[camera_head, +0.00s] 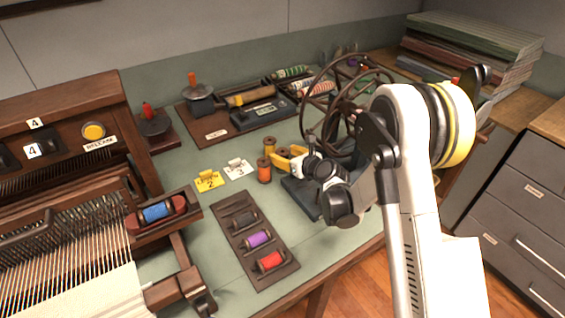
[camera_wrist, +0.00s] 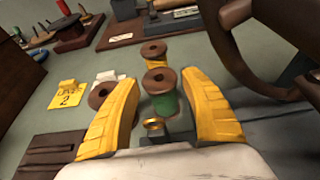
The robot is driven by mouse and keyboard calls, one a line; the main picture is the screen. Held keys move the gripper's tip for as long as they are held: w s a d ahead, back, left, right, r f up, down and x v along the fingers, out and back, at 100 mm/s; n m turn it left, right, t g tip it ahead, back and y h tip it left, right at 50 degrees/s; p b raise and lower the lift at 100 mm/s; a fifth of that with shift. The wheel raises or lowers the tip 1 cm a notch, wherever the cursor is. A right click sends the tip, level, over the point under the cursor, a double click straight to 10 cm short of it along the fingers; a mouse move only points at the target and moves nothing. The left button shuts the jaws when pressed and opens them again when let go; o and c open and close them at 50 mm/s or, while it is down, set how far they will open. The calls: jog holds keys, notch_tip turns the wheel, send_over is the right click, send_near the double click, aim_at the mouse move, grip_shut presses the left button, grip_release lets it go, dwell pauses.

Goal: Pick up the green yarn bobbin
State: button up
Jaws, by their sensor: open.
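The green yarn bobbin (camera_wrist: 166,98), green thread between brown wooden ends, stands upright in the wrist view. It is between the two yellow fingers of my gripper (camera_wrist: 158,80), with a gap visible on both sides. My gripper is open and holds nothing. In the head view my gripper (camera_head: 288,158) is low over the green table beside a group of bobbins. I cannot make out the green bobbin there; the gripper seems to hide it.
A yellow bobbin (camera_wrist: 153,63) stands just behind the green one. Another brown-ended bobbin (camera_wrist: 103,95) is close by the left finger. A dark spoked wheel (camera_wrist: 260,45) rises close on the right.

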jog(key=shift+c, duration=0.5)
jog(key=c, duration=0.8)
